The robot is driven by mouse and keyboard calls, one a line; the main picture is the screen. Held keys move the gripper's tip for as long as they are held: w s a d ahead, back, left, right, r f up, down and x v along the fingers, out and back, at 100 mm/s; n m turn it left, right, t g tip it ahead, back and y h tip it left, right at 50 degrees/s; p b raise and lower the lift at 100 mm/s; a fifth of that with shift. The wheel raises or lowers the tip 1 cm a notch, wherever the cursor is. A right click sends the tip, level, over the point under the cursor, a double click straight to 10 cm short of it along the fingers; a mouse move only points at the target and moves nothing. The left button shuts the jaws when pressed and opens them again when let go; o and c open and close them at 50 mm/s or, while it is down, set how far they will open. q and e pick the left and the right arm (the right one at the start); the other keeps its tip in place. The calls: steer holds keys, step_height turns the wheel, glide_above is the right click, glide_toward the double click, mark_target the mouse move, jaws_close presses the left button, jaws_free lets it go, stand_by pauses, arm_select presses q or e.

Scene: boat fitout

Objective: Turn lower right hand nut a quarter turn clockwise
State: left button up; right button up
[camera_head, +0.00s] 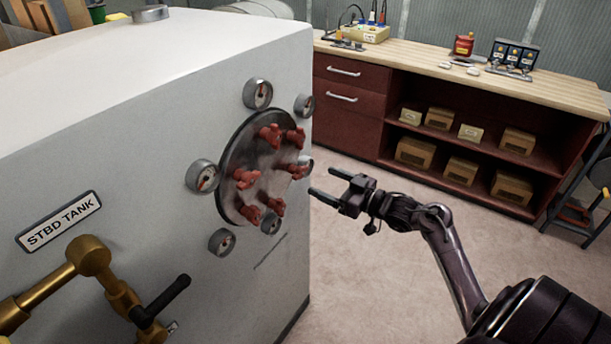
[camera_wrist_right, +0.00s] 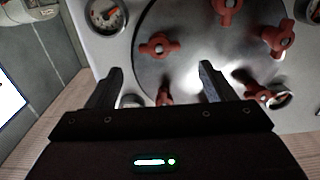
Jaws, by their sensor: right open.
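A round metal plate (camera_head: 234,150) on the side of the white tank carries several red wing nuts. The lower right nut (camera_head: 277,205) sits near the plate's lower right edge, and another nut (camera_head: 294,171) is above it. My right gripper (camera_head: 322,182) is open and empty, to the right of the plate and apart from it. In the right wrist view, the plate (camera_wrist_right: 185,20) lies beyond the open fingers (camera_wrist_right: 160,72). One red nut (camera_wrist_right: 158,46) shows just past the gap between the fingertips, and another (camera_wrist_right: 164,97) is partly hidden. My left gripper is out of view.
Round gauges, such as this one (camera_head: 203,176), surround the plate. A brass pipe (camera_head: 90,255) with a black handle (camera_head: 168,295) projects at lower left. A red workbench (camera_head: 345,115) with boxes stands behind. The floor (camera_head: 370,250) between is clear.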

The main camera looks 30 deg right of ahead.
mark_target(303, 173)
steer(key=p+x, duration=0.1)
steer(key=x, duration=0.5)
steer(key=shift+w+f, duration=0.15)
steer(key=shift+w, duration=0.05)
steer(key=shift+c, duration=0.2)
steer(key=c, duration=0.9)
